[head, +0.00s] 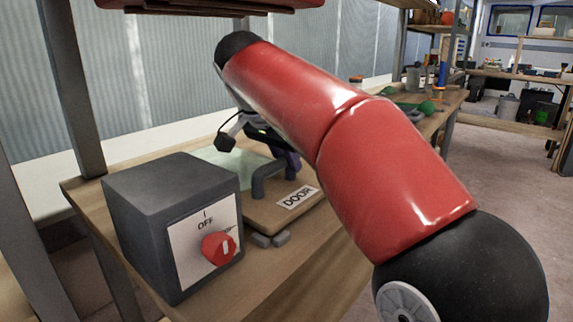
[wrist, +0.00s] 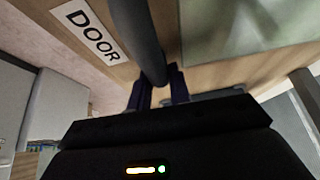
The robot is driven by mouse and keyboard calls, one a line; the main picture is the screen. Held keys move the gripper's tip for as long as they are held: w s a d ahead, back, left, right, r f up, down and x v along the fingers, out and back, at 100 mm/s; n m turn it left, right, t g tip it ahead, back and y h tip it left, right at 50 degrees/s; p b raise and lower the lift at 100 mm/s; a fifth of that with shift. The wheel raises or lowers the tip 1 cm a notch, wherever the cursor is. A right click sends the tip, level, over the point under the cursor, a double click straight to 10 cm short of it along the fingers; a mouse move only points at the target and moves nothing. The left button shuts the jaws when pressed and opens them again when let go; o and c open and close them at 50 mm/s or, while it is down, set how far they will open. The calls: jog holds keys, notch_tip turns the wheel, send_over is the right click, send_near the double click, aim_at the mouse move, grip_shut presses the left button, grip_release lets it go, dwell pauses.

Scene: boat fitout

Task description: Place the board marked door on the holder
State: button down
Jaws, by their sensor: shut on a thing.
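The board marked door (head: 312,207) is a tan wooden panel with a white DOOR label and a dark grey bar handle (head: 257,182). It is on or just above the wooden bench; I cannot tell which. My gripper (head: 292,160) is at the handle's far end, partly hidden by my red arm. In the wrist view the purple fingers (wrist: 160,88) are shut on the handle (wrist: 138,35), beside the DOOR label (wrist: 90,36). Small grey blocks (head: 268,240) show at the board's near edge; they may be part of the holder, which I cannot clearly make out.
A dark grey switch box (head: 140,215) with a red knob (head: 218,247) set near OFF stands close to the board's left. A shelf post (head: 72,90) rises at left. Open floor (head: 500,190) lies at right.

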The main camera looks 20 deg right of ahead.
jog(key=shift+f, duration=0.45)
jog(key=c, duration=1.3)
grip_release()
jog(key=shift+s+a+r, duration=0.15)
jog(key=shift+a+r, duration=0.05)
jog(key=shift+r, duration=0.25)
jog(key=p+v, duration=0.1)
jog(key=v, duration=0.4)
jog(key=shift+s+a+f+p, duration=0.1)
jog(key=shift+a+f+p, duration=0.1)
jog(key=shift+p, duration=0.2)
jog(key=s+a, duration=0.2)
jog(key=a, duration=0.1)
jog(key=s+a, duration=0.2)
jog(key=a, duration=0.1)
jog(key=s+a, duration=0.3)
jog(key=shift+f, duration=0.25)
jog(key=shift+d, duration=0.1)
